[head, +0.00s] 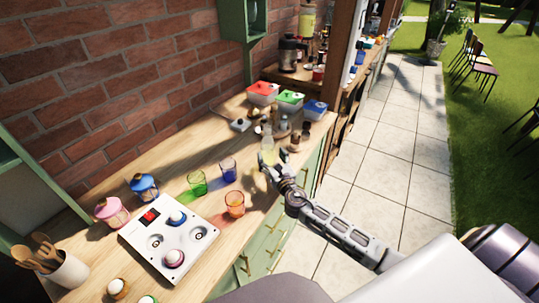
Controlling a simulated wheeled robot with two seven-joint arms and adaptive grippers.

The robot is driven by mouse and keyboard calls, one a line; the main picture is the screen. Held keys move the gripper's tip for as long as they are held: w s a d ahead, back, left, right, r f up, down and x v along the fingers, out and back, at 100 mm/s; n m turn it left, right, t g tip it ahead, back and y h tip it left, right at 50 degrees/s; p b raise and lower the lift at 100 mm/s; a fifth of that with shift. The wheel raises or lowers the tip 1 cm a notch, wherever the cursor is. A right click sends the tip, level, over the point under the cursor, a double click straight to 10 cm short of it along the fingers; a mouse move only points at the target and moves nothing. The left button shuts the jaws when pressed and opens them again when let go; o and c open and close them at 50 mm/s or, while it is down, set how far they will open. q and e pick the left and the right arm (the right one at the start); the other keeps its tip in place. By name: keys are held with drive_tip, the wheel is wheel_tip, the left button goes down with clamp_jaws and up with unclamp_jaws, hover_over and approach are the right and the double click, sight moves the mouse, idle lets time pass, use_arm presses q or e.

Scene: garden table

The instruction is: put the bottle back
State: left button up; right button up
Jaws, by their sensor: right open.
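A pale, yellowish, see-through bottle (267,154) stands on the wooden counter just beyond my right gripper. My right gripper (270,168) is open, its fingers close to the bottle's near side. I cannot tell whether they touch it, and the gripper hides part of its base. Behind it is a group of small bottles and jars (283,124), some dark-topped, too small to tell apart. My left gripper is not in view.
Orange (235,204), green (197,183) and blue (228,170) glasses stand left of the gripper. A white panel (186,252) with knobs, two lanterns and a utensil crock (68,273) are farther left. Red, green and blue-lidded boxes (290,101) stand behind. A brick wall bounds the counter.

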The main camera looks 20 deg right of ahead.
drive_tip(key=shift+s+a, duration=0.2)
drive_tip(key=shift+s, duration=1.7)
drive_tip(key=shift+s+a, duration=0.15)
drive_tip(key=shift+s, duration=1.7)
